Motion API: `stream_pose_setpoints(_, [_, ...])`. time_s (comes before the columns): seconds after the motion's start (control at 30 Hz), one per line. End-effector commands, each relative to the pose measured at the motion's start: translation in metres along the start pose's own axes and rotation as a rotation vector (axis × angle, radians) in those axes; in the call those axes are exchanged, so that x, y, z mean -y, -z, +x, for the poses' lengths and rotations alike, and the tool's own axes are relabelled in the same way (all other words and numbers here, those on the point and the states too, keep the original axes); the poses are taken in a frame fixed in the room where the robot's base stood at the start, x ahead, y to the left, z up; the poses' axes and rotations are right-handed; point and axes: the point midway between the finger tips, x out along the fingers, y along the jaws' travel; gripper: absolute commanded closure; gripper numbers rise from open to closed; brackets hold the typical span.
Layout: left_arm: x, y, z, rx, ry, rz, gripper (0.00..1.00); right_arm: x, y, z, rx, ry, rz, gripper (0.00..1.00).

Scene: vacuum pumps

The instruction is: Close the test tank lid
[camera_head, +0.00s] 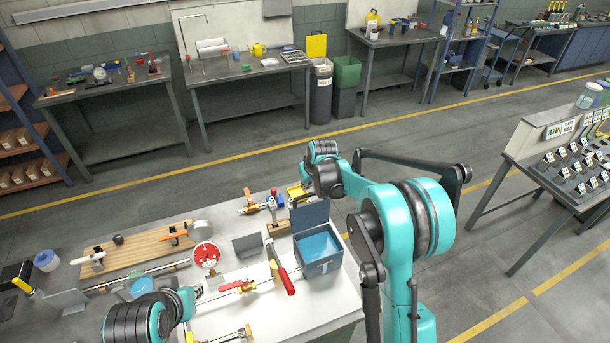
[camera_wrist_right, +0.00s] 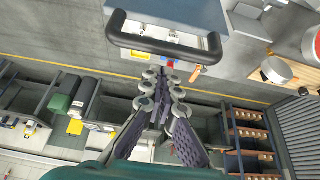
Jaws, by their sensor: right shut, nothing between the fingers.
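The test tank (camera_head: 320,268) is a grey box with blue water inside, at the right end of the white-topped table in the head view. Its blue-grey lid (camera_head: 310,214) stands raised at the tank's back edge, so the tank is open. In the right wrist view the lid (camera_wrist_right: 180,16) shows at the top, with a dark bar handle (camera_wrist_right: 165,48). My right gripper (camera_wrist_right: 163,82) is shut and empty, just below the handle in that view, with no clear contact. In the head view its fingers cannot be made out. My left gripper is not seen; only part of the left arm shows.
A red-handled lever (camera_head: 284,280) lies left of the tank. A red gauge (camera_head: 206,255), a grey plate (camera_head: 247,244), valves and a wooden board (camera_head: 140,252) fill the table further left. A sloped display stand (camera_head: 565,165) is at right. Floor behind the table is clear.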

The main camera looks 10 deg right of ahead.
Motion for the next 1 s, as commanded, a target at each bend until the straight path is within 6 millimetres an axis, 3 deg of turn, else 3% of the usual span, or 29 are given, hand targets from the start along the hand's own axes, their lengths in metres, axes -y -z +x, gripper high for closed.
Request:
stream_pose_setpoints(0.2, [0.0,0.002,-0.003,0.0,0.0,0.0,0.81,0.0,-0.013,-0.005,0.0,0.0,0.0,1.0])
stream_pose_setpoints(0.67, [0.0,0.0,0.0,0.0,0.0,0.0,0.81,0.0,-0.016,-0.006,-0.011,0.0,0.001,1.0])
stream_pose_setpoints(1.0, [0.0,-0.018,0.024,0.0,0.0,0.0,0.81,-0.001,-0.046,-0.017,-0.167,0.0,0.003,1.0])
